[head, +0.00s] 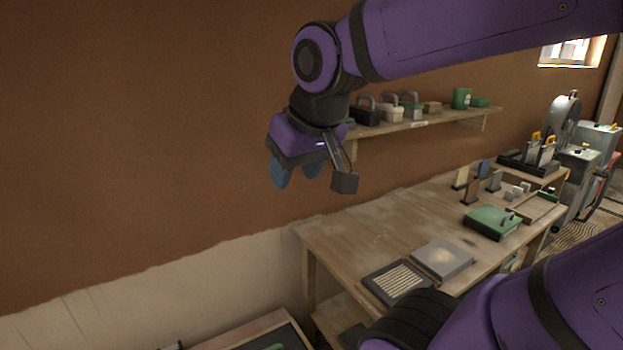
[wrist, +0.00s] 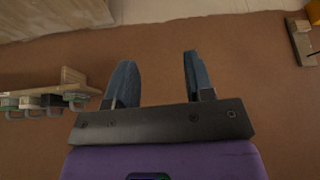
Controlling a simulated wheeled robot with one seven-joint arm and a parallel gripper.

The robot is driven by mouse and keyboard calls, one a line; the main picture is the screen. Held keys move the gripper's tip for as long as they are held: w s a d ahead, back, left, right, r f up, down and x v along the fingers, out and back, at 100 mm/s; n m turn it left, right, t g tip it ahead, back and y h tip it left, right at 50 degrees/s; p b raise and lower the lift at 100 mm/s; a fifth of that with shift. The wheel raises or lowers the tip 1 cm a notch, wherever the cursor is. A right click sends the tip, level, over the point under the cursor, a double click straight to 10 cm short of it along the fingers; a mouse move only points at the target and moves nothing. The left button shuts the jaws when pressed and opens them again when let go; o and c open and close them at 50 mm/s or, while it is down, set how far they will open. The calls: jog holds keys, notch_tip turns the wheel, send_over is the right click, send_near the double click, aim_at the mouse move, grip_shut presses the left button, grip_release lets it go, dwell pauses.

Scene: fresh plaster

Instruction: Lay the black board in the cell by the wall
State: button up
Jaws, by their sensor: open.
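My gripper (head: 297,172) hangs in the air in front of the brown wall, left of the shelf, its blue fingers apart. In the wrist view my gripper (wrist: 158,78) has nothing between its fingers. A black handled block (head: 365,115) stands at the left of the shelf; I cannot tell whether it is the black board. A dark board-like piece with a pale ribbed middle (head: 397,281) lies at the workbench's near-left corner. A low wooden-edged tray (head: 237,336) with a dark inside is partly cut off at the bottom; I cannot make out the cell for certain.
The wall shelf (head: 430,124) also holds pale handled blocks and a green cup (head: 461,98). My purple arm covers the lower right.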

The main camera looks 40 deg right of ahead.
jog(key=shift+n, duration=0.5)
jog(key=s, duration=0.2)
jog(key=s+a, duration=0.1)
jog(key=s, duration=0.1)
jog(key=shift+s, duration=0.25)
dwell(0.7)
